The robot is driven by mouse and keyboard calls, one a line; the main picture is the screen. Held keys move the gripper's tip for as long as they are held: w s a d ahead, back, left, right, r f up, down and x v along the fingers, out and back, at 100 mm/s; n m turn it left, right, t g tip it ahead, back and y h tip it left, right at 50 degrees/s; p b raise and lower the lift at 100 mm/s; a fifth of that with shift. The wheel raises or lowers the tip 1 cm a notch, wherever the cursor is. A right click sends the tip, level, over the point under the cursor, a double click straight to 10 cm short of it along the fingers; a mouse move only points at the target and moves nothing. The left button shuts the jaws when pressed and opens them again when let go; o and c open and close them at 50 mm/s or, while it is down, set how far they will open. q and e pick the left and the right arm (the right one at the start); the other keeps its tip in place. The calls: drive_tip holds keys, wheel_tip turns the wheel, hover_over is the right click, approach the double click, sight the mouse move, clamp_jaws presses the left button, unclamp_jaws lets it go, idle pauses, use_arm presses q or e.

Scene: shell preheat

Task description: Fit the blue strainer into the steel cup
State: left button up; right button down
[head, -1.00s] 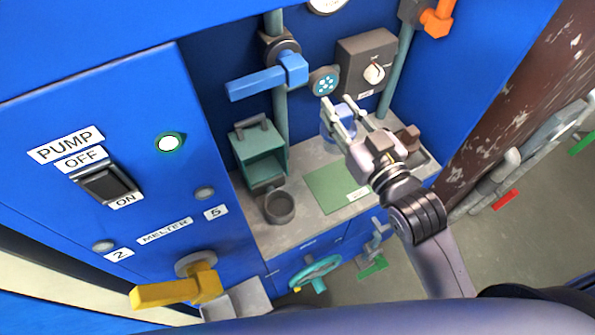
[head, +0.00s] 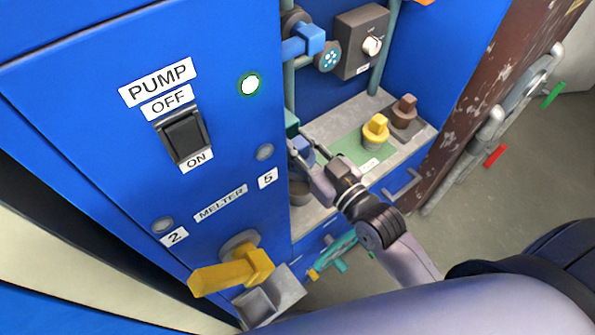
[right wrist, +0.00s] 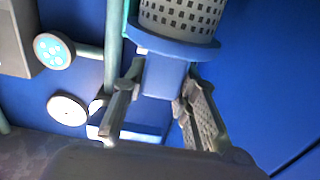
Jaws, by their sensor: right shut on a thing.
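My right gripper (head: 306,153) is shut on the blue strainer (head: 302,149) above the left part of the grey shelf. In the right wrist view, the gripper (right wrist: 163,80) pinches the blue block of the strainer (right wrist: 170,48), and the grey perforated basket extends beyond the blue flange. The dark grey steel cup (head: 299,193) stands on the shelf, just below the strainer in the head view. It is partly hidden by the gripper and the panel edge. The strainer appears apart from the cup; the exact gap cannot be told. My left gripper is not in view.
The blue pump panel (head: 110,130) stands close left of the gripper. A blue valve handle (head: 305,41) juts out above.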

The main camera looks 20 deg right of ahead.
wheel_tip(320, 180, down, 5)
wheel_tip(320, 180, down, 4)
drive_tip(key=shift+r+b, duration=0.25)
drive_tip(key=shift+b, duration=0.25)
drive_tip(key=shift+f, duration=0.15)
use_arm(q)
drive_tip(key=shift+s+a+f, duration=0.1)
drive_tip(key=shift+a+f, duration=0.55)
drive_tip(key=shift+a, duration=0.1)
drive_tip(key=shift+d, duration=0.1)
use_arm(e)
drive_tip(key=shift+f, duration=0.3)
drive_tip(key=c, duration=1.7)
unclamp_jaws()
drive_tip(key=shift+f, duration=0.1)
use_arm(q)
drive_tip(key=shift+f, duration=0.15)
use_arm(e)
drive_tip(key=o, duration=0.4)
